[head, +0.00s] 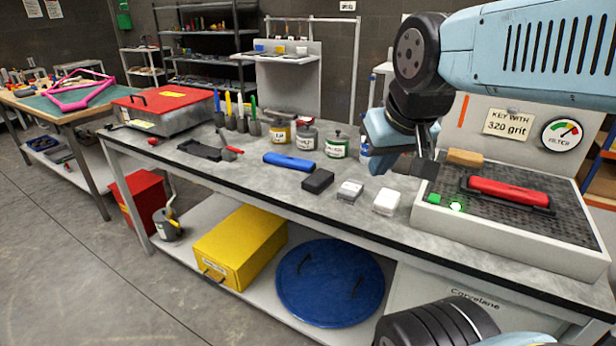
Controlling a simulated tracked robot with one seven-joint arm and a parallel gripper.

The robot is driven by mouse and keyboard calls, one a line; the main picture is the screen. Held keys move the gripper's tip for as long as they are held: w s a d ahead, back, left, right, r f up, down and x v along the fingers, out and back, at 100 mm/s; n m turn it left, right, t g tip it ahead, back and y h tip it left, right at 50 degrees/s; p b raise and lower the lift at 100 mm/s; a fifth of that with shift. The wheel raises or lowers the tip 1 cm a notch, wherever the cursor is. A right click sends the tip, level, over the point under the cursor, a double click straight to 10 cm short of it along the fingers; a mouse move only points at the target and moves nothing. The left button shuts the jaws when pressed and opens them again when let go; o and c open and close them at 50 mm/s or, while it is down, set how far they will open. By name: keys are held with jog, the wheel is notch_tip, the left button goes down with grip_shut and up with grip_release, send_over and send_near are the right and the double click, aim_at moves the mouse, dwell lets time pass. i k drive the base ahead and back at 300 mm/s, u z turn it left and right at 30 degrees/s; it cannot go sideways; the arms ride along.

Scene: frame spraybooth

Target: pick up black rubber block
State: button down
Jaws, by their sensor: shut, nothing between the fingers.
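The black rubber block (318,181) lies flat on the grey workbench (245,162), near its front edge. A blue bar-shaped tool (289,162) lies just behind it to the left, and a grey-and-white block (350,190) sits just to its right. My gripper (422,165) hangs from the arm at the right, above the bench. It is apart from the black block, to its right in the picture, and is shut and empty. The fingertips are dark and partly blend with the background.
A white block (387,201) sits right of the grey-and-white one. A tray with a dark grille (425,222) holds a red-handled tool (508,191). Labelled cans (307,137) stand behind. A black holder (199,150) and a red box (163,107) are at left.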

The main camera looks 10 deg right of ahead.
aim_at(320, 180)
jog(key=z, duration=1.05)
jog(key=k, duration=1.2)
jog(key=u, duration=0.55)
jog(key=i, duration=1.45)
jog(key=u, duration=0.25)
